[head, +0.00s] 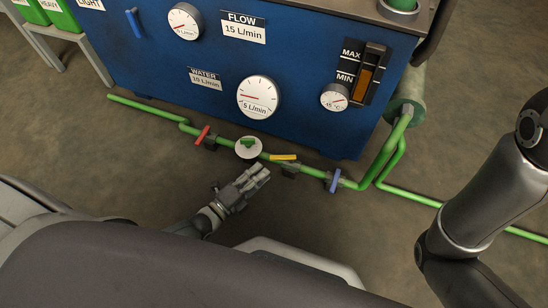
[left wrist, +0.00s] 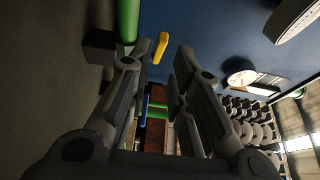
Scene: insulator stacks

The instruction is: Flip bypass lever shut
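A yellow lever (head: 283,157) sits on a dark valve body on the green pipe (head: 313,171) in front of the blue machine; in the head view it lies roughly along the pipe. My left gripper (head: 259,173) is just short of the pipe, below and left of the yellow lever. In the left wrist view the yellow lever (left wrist: 160,47) shows beyond the gap between the fingertips (left wrist: 157,60), which are apart with nothing between them. No label marks which lever is the bypass. My right gripper is out of view; only my right arm shows at the right.
The blue machine (head: 150,78) with gauges stands behind. The pipe bends upward at the right. The floor in front is clear.

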